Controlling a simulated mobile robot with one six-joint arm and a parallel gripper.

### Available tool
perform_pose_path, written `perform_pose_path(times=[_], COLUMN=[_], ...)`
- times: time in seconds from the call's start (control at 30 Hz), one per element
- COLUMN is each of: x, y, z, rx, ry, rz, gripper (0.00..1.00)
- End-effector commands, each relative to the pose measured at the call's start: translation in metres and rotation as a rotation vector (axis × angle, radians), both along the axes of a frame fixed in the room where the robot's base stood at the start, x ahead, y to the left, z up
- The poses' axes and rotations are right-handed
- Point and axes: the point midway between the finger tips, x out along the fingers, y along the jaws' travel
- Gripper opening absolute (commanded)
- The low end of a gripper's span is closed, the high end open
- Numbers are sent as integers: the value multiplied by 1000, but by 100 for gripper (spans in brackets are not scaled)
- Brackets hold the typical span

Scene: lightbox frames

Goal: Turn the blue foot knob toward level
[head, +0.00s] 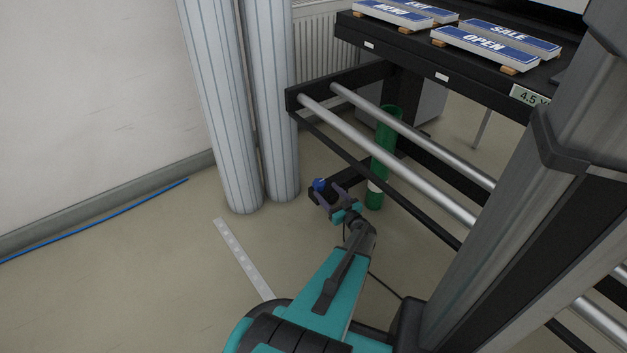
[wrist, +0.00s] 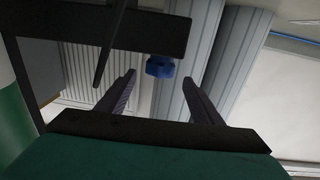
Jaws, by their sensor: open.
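The blue foot knob (head: 319,184) sits at the end of a low black bar of the dark frame (head: 350,182), near floor level. It also shows in the wrist view (wrist: 160,67), beside the lower edge of the black bar (wrist: 100,25). My gripper (head: 328,196) is open, and its fingers point toward the knob. In the wrist view my gripper (wrist: 158,80) has one finger on each side of the knob's line, with the knob beyond or near the tips. I cannot tell the remaining distance, and no finger visibly touches the knob.
A green cylinder (head: 383,150) stands just right of my gripper. Long metal rails (head: 400,165) run above and to the right. Large grey ribbed columns (head: 225,100) stand behind left. A blue cable (head: 95,222) and a pale strip (head: 243,258) lie on otherwise open floor at left.

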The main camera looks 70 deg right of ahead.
Motion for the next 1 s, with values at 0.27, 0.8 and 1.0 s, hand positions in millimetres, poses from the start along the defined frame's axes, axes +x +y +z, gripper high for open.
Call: perform_pose_path(times=[0.27, 0.8, 1.0], x=[34, 85, 89], y=[-25, -62, -64], z=[-4, -2, 0], rx=[-1, 0, 0], ry=[1, 0, 0], rz=[2, 1, 2], gripper=[60, 60, 60])
